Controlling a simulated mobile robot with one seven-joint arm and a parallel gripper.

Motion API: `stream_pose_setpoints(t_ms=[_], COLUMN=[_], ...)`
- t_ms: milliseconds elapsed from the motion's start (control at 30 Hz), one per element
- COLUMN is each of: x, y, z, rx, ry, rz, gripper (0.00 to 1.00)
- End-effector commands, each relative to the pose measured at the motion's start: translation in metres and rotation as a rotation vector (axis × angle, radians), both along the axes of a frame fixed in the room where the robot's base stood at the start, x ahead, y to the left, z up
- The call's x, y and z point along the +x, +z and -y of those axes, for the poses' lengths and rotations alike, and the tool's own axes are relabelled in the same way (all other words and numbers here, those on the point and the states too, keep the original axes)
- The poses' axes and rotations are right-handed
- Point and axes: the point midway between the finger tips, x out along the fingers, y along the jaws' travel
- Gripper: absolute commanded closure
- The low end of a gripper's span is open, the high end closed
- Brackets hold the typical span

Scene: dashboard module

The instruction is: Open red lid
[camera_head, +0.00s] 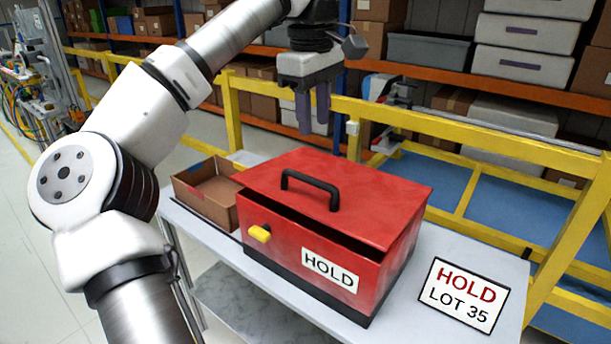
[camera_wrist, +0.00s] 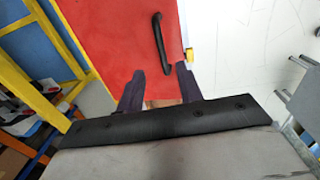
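A red box (camera_head: 290,250) with a "HOLD" label stands on a grey table. Its red lid (camera_head: 375,205) lies over the top, with a dark gap along the front below its edge. A black arched handle (camera_head: 311,188) is fixed on the lid. A yellow latch (camera_head: 259,233) sits on the box front. My gripper (camera_head: 313,125) is above and behind the lid, fingers pointing down, apart from it. In the wrist view my fingers (camera_wrist: 158,88) are spread with nothing held; the lid (camera_wrist: 110,40) and handle (camera_wrist: 160,45) lie beyond them.
An open cardboard box (camera_head: 208,190) stands left of the red box. A "HOLD LOT 35" sign (camera_head: 463,295) lies on the table (camera_head: 400,315) at right. Yellow rails (camera_head: 450,133) run behind the table. Shelves with cartons stand farther back.

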Motion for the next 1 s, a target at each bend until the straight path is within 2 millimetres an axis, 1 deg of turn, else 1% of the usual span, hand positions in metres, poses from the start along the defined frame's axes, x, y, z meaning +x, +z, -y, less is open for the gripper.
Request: stream_pose_setpoints(t_ms=[33, 200, 400, 500, 600, 700, 1000], x=[0.001, 0.003, 0.004, 0.005, 0.006, 0.006, 0.007], y=[-0.013, -0.046, -0.082, -0.097, -0.107, -0.113, -0.115], z=[0.000, 0.002, 0.003, 0.004, 0.004, 0.004, 0.005], rx=[-0.002, -0.003, -0.001, -0.002, -0.001, -0.001, -0.001], ry=[-0.003, -0.003, 0.000, 0.000, 0.000, 0.000, 0.001], rz=[-0.003, -0.004, -0.002, -0.001, -0.001, 0.000, 0.001], gripper=[0.64, 0.64, 0.64, 0.64, 0.64, 0.64, 0.64])
